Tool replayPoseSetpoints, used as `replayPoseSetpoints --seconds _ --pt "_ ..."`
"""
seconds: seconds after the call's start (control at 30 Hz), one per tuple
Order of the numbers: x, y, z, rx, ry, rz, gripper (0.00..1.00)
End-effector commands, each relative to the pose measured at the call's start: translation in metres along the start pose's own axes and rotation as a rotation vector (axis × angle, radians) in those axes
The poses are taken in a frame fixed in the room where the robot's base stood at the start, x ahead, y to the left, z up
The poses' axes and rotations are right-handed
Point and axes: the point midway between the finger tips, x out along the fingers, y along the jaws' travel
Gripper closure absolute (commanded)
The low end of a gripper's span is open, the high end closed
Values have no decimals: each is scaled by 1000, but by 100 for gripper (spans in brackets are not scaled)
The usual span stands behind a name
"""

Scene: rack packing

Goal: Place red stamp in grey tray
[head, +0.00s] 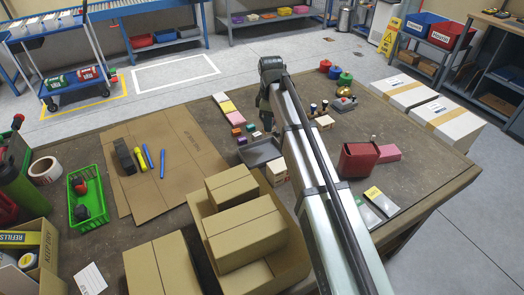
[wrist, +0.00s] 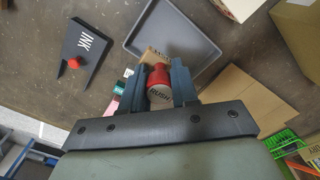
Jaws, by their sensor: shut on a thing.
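In the head view, the grey tray (head: 262,152) sits left of my arm.
Small coloured blocks (head: 237,131) lie behind the tray in the head view. A cardboard box (head: 290,270) with cartons stands in front of it.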

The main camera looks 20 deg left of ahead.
Motion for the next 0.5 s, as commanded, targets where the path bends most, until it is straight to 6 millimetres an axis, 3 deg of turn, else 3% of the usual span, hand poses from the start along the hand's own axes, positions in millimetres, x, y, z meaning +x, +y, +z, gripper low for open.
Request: replayPoseSetpoints --seconds 0.23,0.5 --pt "12 -1 1 48 -5 -9 100" --pt "54 -2 1 48 -5 -9 100"
